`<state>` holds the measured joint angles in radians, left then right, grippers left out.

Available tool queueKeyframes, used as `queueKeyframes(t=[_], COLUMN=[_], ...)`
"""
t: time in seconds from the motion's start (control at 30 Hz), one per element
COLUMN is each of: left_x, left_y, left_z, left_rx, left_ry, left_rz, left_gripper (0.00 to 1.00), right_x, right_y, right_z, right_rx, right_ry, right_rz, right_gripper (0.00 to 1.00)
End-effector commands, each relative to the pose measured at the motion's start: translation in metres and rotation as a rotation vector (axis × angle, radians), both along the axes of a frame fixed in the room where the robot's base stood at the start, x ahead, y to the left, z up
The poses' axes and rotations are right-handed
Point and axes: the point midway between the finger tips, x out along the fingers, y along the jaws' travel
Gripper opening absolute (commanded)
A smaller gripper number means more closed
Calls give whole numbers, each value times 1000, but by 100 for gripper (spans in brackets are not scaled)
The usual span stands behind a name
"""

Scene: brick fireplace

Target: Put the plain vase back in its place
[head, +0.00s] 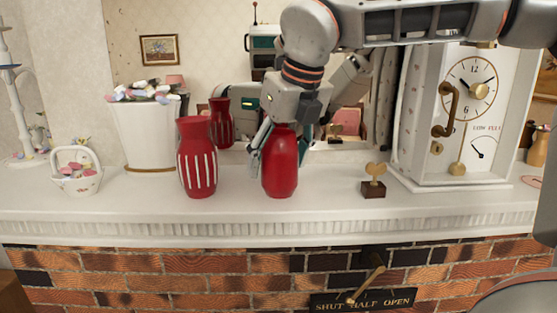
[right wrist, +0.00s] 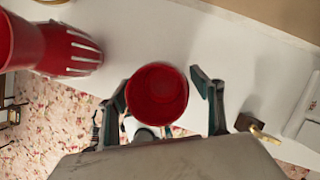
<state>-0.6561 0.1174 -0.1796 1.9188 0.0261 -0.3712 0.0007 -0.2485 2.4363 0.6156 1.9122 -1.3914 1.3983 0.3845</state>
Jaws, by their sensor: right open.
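The plain red vase (head: 280,172) stands upright on the white mantel shelf, right of the red vase with white stripes (head: 197,172). My right gripper (head: 280,142) is above and around the plain vase's upper part, with its fingers open. In the right wrist view, the plain vase's round open mouth (right wrist: 157,93) lies between the two spread fingers of my right gripper (right wrist: 155,92). The striped vase (right wrist: 75,50) shows at the upper left there. My left gripper is not in view.
A small gold ornament on a dark block (head: 374,186) stands right of the plain vase, before a tall white clock (head: 425,150). A white planter (head: 146,135) and a flower basket (head: 77,178) stand left. The mirror (head: 200,55) behind reflects the vase and arm.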

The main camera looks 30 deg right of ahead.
Motion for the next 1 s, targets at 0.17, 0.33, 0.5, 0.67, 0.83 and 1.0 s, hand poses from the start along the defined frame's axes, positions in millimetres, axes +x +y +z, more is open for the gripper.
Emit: queueKeyframes(t=[0.17, 0.33, 0.5, 0.67, 0.83, 1.0], left_x=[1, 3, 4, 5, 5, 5], left_y=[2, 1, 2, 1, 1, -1], left_z=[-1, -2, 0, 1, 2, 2], left_rx=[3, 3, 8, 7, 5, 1], left_ry=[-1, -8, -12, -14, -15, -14], left_rz=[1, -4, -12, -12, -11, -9], left_gripper=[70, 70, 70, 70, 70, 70], right_x=[-7, -21, -34, -42, -46, -46], right_y=[0, 1, 1, 1, 1, 1], right_z=[21, 54, 85, 104, 112, 112], right_rx=[0, -2, -1, -1, 0, 0], right_ry=[-5, -6, -5, -1, -1, 0], right_rz=[-2, -2, -3, -1, 0, 0], right_gripper=[66, 66, 66, 66, 66, 66])
